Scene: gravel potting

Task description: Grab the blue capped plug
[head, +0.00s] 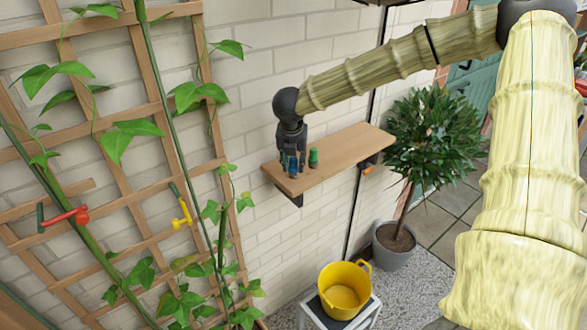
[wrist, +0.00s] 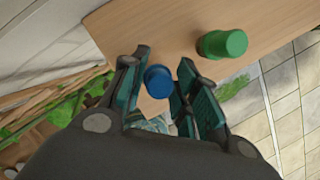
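The blue capped plug (wrist: 158,81) stands on the wooden shelf (wrist: 150,30) near its end. It also shows in the head view (head: 292,166), partly covered by my gripper. My gripper (wrist: 154,88) is open, with a finger on either side of the plug in the wrist view. I see gaps between the fingers and the blue cap, and cannot tell whether either finger touches it. In the head view my gripper (head: 290,165) points down over the left end of the shelf.
A green capped plug (head: 313,158) stands on the shelf close to the right of my gripper. A trellis with vines (head: 110,130) is at left. A yellow bucket (head: 343,290) stands on a stool below, and a potted shrub (head: 425,135) is at right.

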